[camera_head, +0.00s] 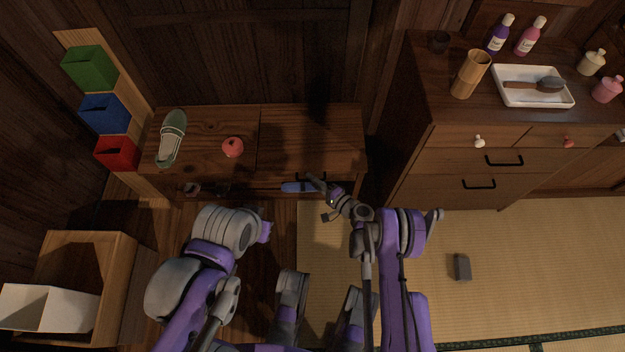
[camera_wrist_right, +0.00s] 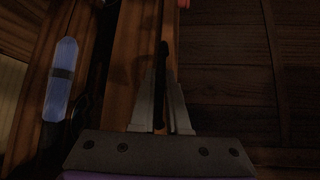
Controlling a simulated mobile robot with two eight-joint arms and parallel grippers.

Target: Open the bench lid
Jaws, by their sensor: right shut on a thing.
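The wooden bench (camera_head: 282,132) stands against the back wall, its top split by a seam into a left and a right part. The right part, the lid (camera_head: 315,140), lies flat and bare, with a dark handle (camera_head: 311,176) at its front edge. My right gripper (camera_head: 322,182) is at that front edge. In the right wrist view its fingers (camera_wrist_right: 160,108) are shut on the dark handle (camera_wrist_right: 161,68). My left arm shows at the lower left, but its gripper is not in view.
A green shoe (camera_head: 171,138) and a red round object (camera_head: 232,147) sit on the bench's left part. A blue object (camera_head: 297,187) lies low at the bench front. A drawer cabinet (camera_head: 450,150) stands right. Tatami floor (camera_head: 530,260) is mostly clear, with a grey block (camera_head: 462,267).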

